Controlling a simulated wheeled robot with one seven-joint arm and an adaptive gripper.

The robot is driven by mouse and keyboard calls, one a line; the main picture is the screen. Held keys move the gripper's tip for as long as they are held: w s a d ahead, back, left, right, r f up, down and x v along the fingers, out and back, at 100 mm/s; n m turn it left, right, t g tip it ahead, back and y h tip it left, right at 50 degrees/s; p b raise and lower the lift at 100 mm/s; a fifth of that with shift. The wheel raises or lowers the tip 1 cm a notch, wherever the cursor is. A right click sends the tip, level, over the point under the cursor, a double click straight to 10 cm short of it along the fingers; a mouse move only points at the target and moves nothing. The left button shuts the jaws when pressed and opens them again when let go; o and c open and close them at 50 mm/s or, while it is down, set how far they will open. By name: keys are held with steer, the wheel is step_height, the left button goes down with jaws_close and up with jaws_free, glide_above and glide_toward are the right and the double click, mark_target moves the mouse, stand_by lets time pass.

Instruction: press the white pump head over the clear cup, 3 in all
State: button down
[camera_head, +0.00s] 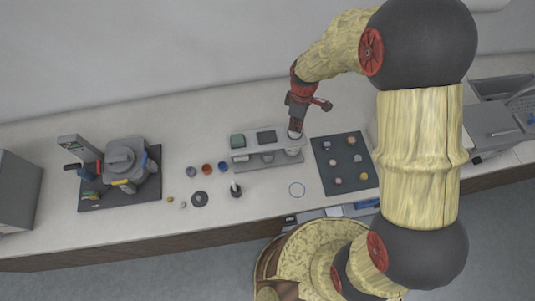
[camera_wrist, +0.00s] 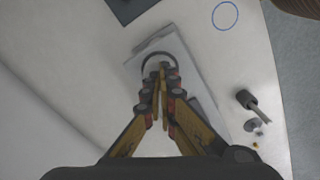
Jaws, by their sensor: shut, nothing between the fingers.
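My gripper (camera_head: 296,127) is shut and empty, pointing down over the right end of a pale grey stand on the counter. A small white piece, which looks like the pump head (camera_head: 294,136), shows right under the fingertips; I cannot tell whether they touch. A pale, clear-looking cup (camera_head: 292,151) is just below it on the stand. In the wrist view my gripper (camera_wrist: 163,70) has its fingertips together inside the outline of a dark ring (camera_wrist: 158,54). The fingers hide most of what lies under them there.
A dark mat (camera_head: 326,180) with several small items lies right of the stand. A blue ring outline (camera_head: 297,189) marks bare counter in front. A dark holder with a white stick (camera_head: 236,190) stands front left. A grey machine (camera_head: 124,165) is farther left.

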steer(key=shift+f+b, duration=0.5)
steer(key=shift+f, duration=0.4)
steer(key=shift+r, duration=0.2)
steer(key=shift+r+p, duration=1.25)
steer(key=shift+r, duration=0.55)
steer(key=shift+f, duration=0.25)
steer(key=shift+f+b, duration=1.2)
steer(key=shift+f, duration=0.45)
steer(key=shift+r, duration=0.1)
steer(key=shift+r+p, duration=1.2)
steer(key=shift+r, duration=0.6)
steer(key=shift+f, duration=0.2)
